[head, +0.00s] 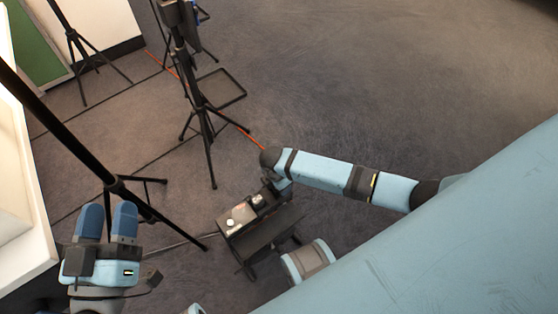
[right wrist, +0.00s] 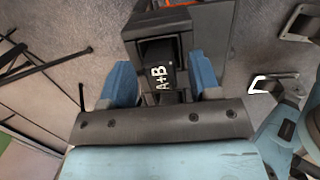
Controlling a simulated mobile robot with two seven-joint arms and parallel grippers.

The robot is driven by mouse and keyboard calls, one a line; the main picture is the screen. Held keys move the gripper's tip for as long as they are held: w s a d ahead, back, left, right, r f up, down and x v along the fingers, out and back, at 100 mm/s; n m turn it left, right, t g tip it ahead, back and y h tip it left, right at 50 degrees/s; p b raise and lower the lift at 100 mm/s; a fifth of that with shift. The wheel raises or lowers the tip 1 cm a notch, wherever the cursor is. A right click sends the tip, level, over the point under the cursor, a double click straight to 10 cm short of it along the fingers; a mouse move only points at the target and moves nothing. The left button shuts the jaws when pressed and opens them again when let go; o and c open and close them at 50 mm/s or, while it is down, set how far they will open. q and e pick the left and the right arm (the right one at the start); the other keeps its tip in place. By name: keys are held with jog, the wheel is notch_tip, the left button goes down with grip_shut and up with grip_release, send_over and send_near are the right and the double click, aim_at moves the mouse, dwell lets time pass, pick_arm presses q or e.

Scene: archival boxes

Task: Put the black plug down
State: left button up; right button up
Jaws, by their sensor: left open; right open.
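A black block marked "A+B" (right wrist: 155,76), which I take to be the black plug, shows in the right wrist view. It lies between the two blue fingers of my right gripper (right wrist: 163,80), which is open with a finger on each side. Whether either finger touches it I cannot tell. In the head view the right gripper is mostly hidden at the end of its arm, over a small dark stand (head: 262,232) with black items on top. My left gripper (head: 107,222) is open and empty at the lower left, away from the stand.
A black tripod (head: 205,125) stands behind the stand, and another pole with legs (head: 118,186) rises near my left gripper. A white table edge (head: 30,250) borders the left. An orange cable (head: 250,137) runs over the grey floor, which is clear at the upper right.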

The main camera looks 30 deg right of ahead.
jog(key=r+p, duration=0.1)
jog(key=r, duration=0.2)
jog(key=shift+a+r+p, duration=0.2)
jog(key=shift+r+p, duration=0.15)
pick_arm(q)
notch_tip(320, 180, down, 6)
jog(key=a+g+y+p, duration=0.2)
jog(key=y+p, duration=0.1)
jog(key=shift+a+g, duration=0.3)
jog(key=shift+g, duration=0.1)
pick_arm(e)
notch_tip(320, 180, up, 8)
jog(key=a, duration=0.1)
jog(key=shift+r, duration=0.2)
jog(key=shift+s, duration=0.1)
